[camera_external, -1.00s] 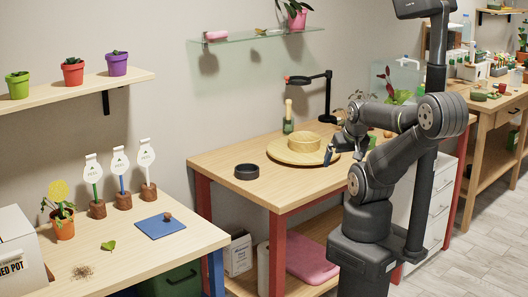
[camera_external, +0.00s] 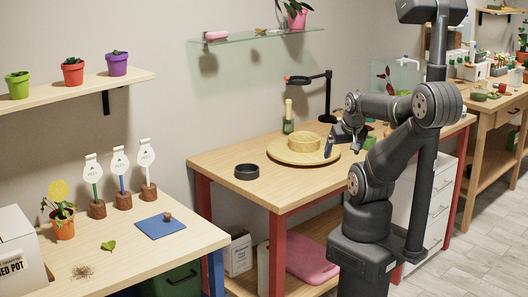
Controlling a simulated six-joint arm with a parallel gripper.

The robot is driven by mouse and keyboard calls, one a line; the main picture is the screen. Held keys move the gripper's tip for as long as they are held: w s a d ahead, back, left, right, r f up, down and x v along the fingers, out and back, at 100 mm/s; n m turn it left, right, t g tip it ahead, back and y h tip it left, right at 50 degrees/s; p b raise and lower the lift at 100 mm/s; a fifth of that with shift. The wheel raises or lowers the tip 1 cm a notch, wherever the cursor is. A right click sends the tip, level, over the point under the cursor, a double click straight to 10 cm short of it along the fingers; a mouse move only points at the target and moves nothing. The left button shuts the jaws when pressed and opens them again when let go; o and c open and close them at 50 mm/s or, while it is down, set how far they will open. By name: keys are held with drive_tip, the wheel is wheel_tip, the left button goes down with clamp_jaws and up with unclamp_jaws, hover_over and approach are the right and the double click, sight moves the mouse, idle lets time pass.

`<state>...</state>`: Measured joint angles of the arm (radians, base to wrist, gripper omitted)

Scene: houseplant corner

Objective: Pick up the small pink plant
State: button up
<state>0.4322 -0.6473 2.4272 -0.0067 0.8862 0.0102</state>
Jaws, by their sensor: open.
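A small plant in a pink pot (camera_external: 297,19) stands near the right end of the glass shelf, its green leaves partly cut off by the top edge of the picture. My gripper (camera_external: 341,149) is open and appears empty. It points down over the wooden table, near the right side of the round wooden board. It is well below the pink plant and apart from it.
The glass shelf (camera_external: 240,37) also holds a pink object (camera_external: 217,35). A black lamp (camera_external: 327,95) stands beneath it, near a green bottle (camera_external: 288,117).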

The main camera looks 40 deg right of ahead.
drive_tip(key=w+d+r+m, duration=0.1)
drive_tip(key=w+d+r, duration=0.3)
drive_tip(key=w+d, duration=0.3)
drive_tip(key=w+d+r+m+g+h, duration=0.1)
drive_tip(key=w+d+r, duration=0.3)
drive_tip(key=w+d, duration=0.35)
drive_tip(key=w+d+r+m, duration=0.1)
drive_tip(key=w+d+r, duration=0.2)
drive_tip(key=w+d, duration=0.45)
drive_tip(key=w+d+f+m, duration=0.1)
drive_tip(key=w+d+f, duration=0.25)
drive_tip(key=d, duration=0.45)
drive_tip(key=w+d+f+g, duration=0.1)
drive_tip(key=w+d+f, duration=0.2)
drive_tip(key=w+d, duration=0.35)
drive_tip(key=w+d+f+m, duration=0.1)
drive_tip(key=w+d+f, duration=0.15)
drive_tip(key=d, duration=0.75)
drive_tip(key=x, duration=1.2)
drive_tip(key=shift+s+f, duration=0.1)
drive_tip(key=shift+f, duration=0.1)
drive_tip(key=shift+x, duration=2.65)
drive_tip(key=shift+a, duration=0.1)
drive_tip(key=c, duration=1.1)
